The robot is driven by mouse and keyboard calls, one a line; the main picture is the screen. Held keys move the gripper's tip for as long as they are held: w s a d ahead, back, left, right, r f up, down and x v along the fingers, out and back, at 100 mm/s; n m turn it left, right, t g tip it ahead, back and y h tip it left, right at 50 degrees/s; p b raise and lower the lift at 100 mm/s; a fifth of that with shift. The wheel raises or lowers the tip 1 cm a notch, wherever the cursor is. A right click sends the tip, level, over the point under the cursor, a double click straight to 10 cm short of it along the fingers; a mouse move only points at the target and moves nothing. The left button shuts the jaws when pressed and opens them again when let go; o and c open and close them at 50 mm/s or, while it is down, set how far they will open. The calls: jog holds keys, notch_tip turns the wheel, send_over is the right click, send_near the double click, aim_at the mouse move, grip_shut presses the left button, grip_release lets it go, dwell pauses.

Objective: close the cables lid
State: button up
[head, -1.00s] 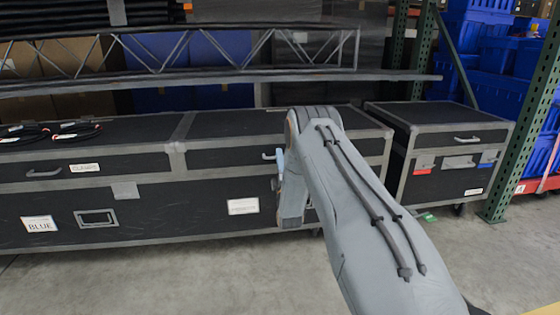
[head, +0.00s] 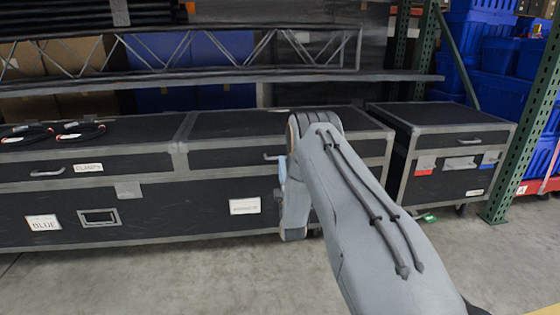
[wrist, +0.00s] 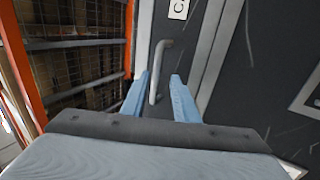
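A black case lid with grey edging (head: 240,124) lies level on the middle case, beside the lid labelled CLAMPS (head: 88,168). A grey bar handle (head: 272,157) on its front face shows just left of my arm. In the wrist view the handle (wrist: 160,68) lies between the two blue fingers of my gripper (wrist: 160,77). The fingers are apart, with a gap on both sides of the bar. A white label (wrist: 178,9) by the handle is cut off after a "C". In the head view my arm hides most of the gripper and part of the lid front.
A smaller black case (head: 450,150) stands to the right, by a green rack post (head: 525,120). A shelf with a metal truss (head: 180,50) runs above and behind the lids. Coiled black cables (head: 80,130) lie on the left lid. The grey floor (head: 180,285) in front is clear.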

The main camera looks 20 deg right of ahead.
jog(key=shift+p+v, duration=0.5)
jog(key=shift+v, duration=1.75)
jog(key=shift+a+r, duration=0.15)
